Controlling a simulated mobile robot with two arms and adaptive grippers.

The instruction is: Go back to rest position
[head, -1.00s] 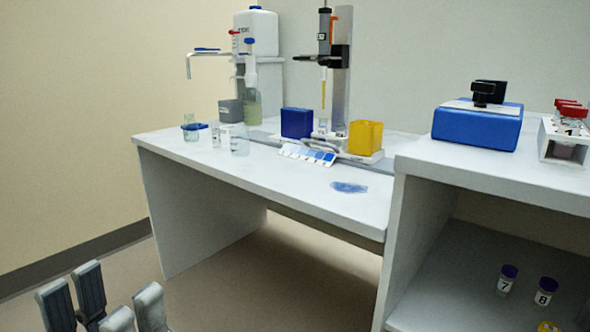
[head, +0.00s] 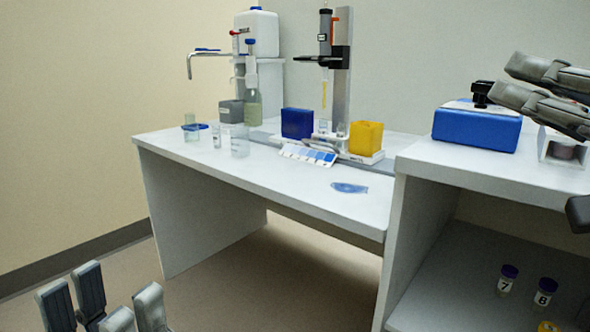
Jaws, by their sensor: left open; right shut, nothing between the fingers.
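My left gripper (head: 103,292) is at the bottom left of the head view, low over the floor in front of the white bench. Its fingers point up and stand apart, with nothing between them. My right gripper (head: 508,80) has come in from the right edge, above the right-hand counter. Its fingers point left and hold nothing.
The white bench (head: 180,150) holds a blue box (head: 297,123), a yellow box (head: 366,138), glassware and a blue patch (head: 349,188). Vials 7 (head: 507,280) and 8 (head: 544,292) stand on the lower right shelf. The floor before the bench is clear.

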